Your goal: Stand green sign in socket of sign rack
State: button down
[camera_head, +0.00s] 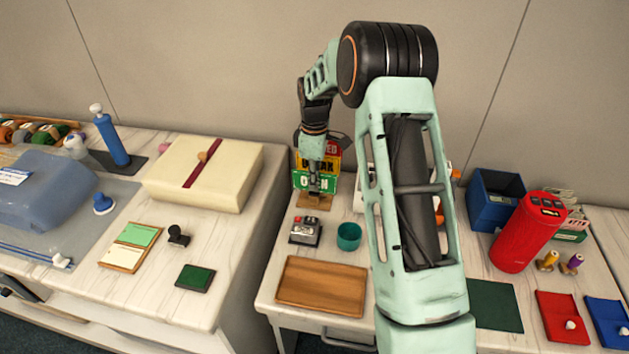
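The green sign (301,181) with white lettering stands upright at the back of the middle table, its lower edge at a wooden base (314,202). A yellow sign (303,161) and a red sign (333,148) show above and behind it. I take this stack on the wooden base as the sign rack; its sockets are hidden. My gripper (314,186) points down in front of the green sign and covers the middle of its lettering. Whether its fingers hold the sign or are only in front of it I cannot tell.
My arm hides part of the middle table. In front of the rack are a small grey device (305,231), a teal cup (349,236) and a wooden tray (321,286). A cream box (220,185) stands left; a blue bin (490,205) and red canister (527,232) stand right.

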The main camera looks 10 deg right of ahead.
jog(key=c, duration=1.5)
grip_release()
jog(key=shift+r, duration=0.15)
jog(key=shift+r+p, duration=2.95)
jog(key=shift+r, duration=1.45)
jog(key=shift+d, duration=0.1)
